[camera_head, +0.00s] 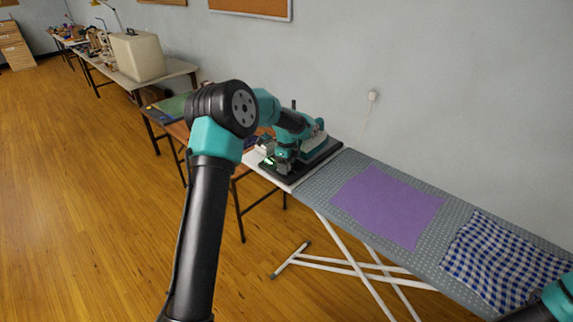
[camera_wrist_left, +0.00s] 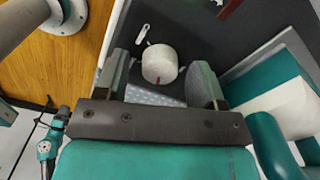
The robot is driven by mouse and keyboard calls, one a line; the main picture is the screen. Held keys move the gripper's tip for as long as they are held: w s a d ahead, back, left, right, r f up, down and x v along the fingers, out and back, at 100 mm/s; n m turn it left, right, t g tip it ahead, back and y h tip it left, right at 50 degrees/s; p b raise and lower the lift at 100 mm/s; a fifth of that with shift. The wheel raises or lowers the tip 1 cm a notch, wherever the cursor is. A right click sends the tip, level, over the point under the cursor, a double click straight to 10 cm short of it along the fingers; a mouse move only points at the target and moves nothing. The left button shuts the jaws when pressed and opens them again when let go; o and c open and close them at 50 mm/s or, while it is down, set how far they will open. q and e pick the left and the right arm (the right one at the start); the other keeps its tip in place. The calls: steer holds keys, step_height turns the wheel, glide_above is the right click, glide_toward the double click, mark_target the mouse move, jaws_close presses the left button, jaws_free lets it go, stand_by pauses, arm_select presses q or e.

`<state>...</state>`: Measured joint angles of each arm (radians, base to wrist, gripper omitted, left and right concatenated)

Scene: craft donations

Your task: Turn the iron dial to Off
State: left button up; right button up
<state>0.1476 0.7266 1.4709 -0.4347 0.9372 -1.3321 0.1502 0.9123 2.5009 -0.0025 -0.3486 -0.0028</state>
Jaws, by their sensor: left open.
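The dial (camera_wrist_left: 161,62) is a round, pale knob with a small red mark on its rim, on a dark panel in the left wrist view. My left gripper (camera_wrist_left: 162,66) is open, with one finger on each side of the dial. Gaps show between the fingers and the knob, and I see no contact. In the head view the left gripper (camera_head: 283,158) is at the near left part of the dark iron station (camera_head: 318,158), where the arm hides the dial. The teal and white iron (camera_head: 315,145) rests on the station. My right gripper is out of view.
The grey ironing board (camera_head: 342,168) holds a purple cloth (camera_head: 390,205) and a blue checked cloth (camera_head: 500,262). A wall outlet with a cord (camera_head: 372,97) is behind. In the wrist view the iron's teal and white body (camera_wrist_left: 275,95) is close on the right.

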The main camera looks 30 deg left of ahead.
arm_select(q)
steer(key=shift+f, duration=0.1)
steer(key=shift+c, duration=0.4)
steer(key=c, duration=0.8)
steer(key=shift+c, duration=0.2)
steer(key=shift+n, duration=0.4)
steer(key=n, duration=0.9)
steer(key=shift+n, duration=2.1)
